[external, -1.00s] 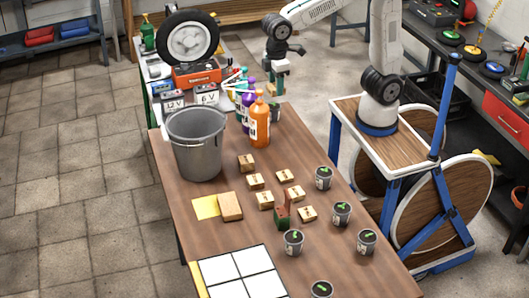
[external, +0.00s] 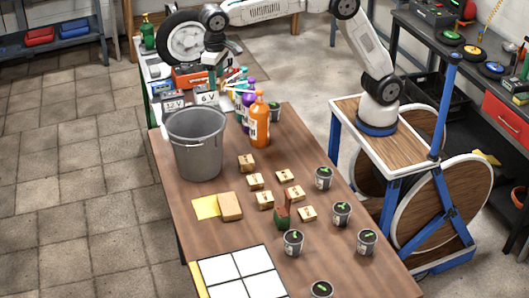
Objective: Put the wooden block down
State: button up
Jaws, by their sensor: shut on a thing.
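My gripper (external: 213,76) is at the far end of the table, just above the grey box marked 6 V and beside the red toolbox. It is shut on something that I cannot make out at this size. A plain wooden block (external: 229,207) lies on the brown table (external: 185,240), partly over a yellow square (external: 207,208). Several smaller wooden blocks with dark marks, one of them here (external: 255,181), lie to its right, well away from my gripper.
A grey bucket (external: 196,150) and orange bottle (external: 259,125) stand between my gripper and the blocks. The 6 V box (external: 207,98) and red toolbox (external: 186,77) crowd the far bench. Several small pots, one here (external: 293,243), and a white four-panel board (external: 240,272) are nearer.

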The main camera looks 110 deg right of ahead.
jog(key=w+m, duration=0.2)
jog(key=w, duration=0.1)
send_near(211, 142)
jog(key=s+d+f, duration=0.1)
jog(key=d+f, duration=0.5)
jog(key=f, duration=0.1)
jog(key=shift+a+f, duration=0.15)
jog(key=shift+f, duration=1.3)
jog(key=shift+a+f, duration=0.1)
jog(key=shift+f, duration=1.35)
jog(key=shift+f, duration=0.1)
jog(key=shift+f, duration=0.4)
jog(key=shift+f, duration=0.1)
